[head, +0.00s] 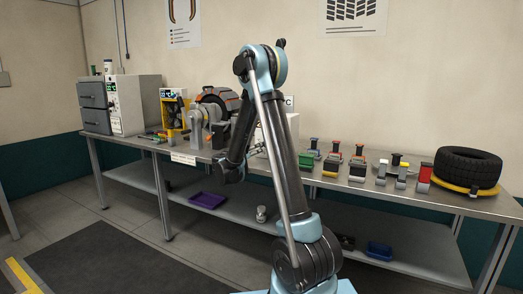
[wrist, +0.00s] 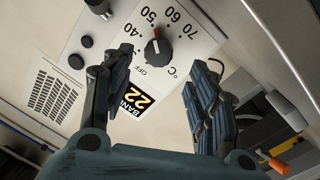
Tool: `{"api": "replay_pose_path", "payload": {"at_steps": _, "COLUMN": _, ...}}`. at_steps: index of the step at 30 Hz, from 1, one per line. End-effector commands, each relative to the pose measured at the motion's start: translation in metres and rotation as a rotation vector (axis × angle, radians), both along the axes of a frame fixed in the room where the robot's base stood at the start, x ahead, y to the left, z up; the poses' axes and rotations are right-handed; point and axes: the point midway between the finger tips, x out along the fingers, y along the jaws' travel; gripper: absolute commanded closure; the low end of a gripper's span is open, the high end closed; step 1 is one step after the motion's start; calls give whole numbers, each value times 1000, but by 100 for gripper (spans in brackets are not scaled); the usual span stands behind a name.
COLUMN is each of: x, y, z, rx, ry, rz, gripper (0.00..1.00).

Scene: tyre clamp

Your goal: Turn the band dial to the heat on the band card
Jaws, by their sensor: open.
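The band dial is a dark round knob (wrist: 158,48) with a red mark, on a pale panel (wrist: 200,48) in the wrist view. Its scale reads OFF, 40, 50, 60 and 70 °C. The red mark points toward the top of the picture, near 50; I cannot tell exactly.
Small black buttons (wrist: 76,61) and a vent grille (wrist: 50,92) lie left of the dial. In the head view, several coloured clamps (head: 333,160) and a tyre (head: 467,168) stand on the right of the bench (head: 400,196). A grey cabinet (head: 137,105) stands at the left end.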

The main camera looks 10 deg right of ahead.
Motion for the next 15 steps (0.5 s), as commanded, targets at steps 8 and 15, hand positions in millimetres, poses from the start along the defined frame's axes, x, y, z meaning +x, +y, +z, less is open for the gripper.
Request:
{"api": "replay_pose_path", "payload": {"at_steps": 8, "x": 35, "y": -32, "z": 0, "rx": 0, "ry": 0, "rz": -3, "gripper": 46}}
{"api": "replay_pose_path", "payload": {"at_steps": 15, "x": 52, "y": -46, "z": 0, "rx": 0, "ry": 0, "rz": -1, "gripper": 46}}
